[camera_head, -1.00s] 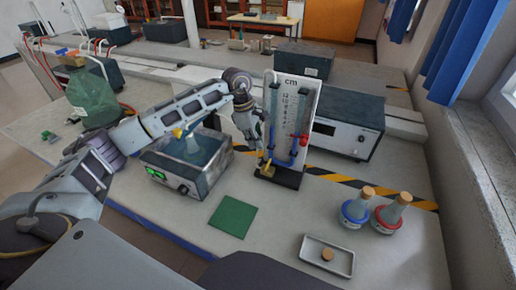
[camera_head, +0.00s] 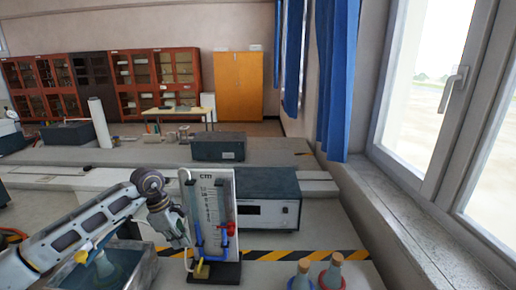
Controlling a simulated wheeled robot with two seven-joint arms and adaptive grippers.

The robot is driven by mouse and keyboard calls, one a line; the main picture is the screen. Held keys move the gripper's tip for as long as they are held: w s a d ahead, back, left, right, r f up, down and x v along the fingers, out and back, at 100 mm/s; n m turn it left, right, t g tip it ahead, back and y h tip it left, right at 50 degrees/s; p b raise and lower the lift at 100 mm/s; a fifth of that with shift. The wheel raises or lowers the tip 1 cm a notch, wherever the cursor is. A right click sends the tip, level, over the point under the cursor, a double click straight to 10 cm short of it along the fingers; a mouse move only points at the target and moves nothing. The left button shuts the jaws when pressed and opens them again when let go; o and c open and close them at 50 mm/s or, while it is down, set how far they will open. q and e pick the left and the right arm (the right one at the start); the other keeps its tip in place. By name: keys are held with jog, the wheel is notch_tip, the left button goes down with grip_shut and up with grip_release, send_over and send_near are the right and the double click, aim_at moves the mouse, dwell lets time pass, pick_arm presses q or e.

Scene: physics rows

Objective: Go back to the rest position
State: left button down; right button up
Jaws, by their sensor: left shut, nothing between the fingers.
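My left arm comes in from the left, over a water bath (camera_head: 140,268) with a yellow-stoppered flask (camera_head: 104,266) in it. My left gripper (camera_head: 181,242) points down, shut and empty, just left of the white "cm" board (camera_head: 212,190) with its blue U-tube. Whether it touches the board's stand or tube I cannot tell. My right gripper is not in view.
A grey instrument box (camera_head: 268,212) stands right behind the board. Two stoppered flasks (camera_head: 302,275) (camera_head: 332,272) stand at the bottom right, cut off by the frame. Yellow-black tape (camera_head: 290,255) crosses the bench. A window and sill (camera_head: 400,210) are on the right.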

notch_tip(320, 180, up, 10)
jog(key=p, duration=0.9)
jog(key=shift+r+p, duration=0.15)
jog(key=shift+p, duration=0.2)
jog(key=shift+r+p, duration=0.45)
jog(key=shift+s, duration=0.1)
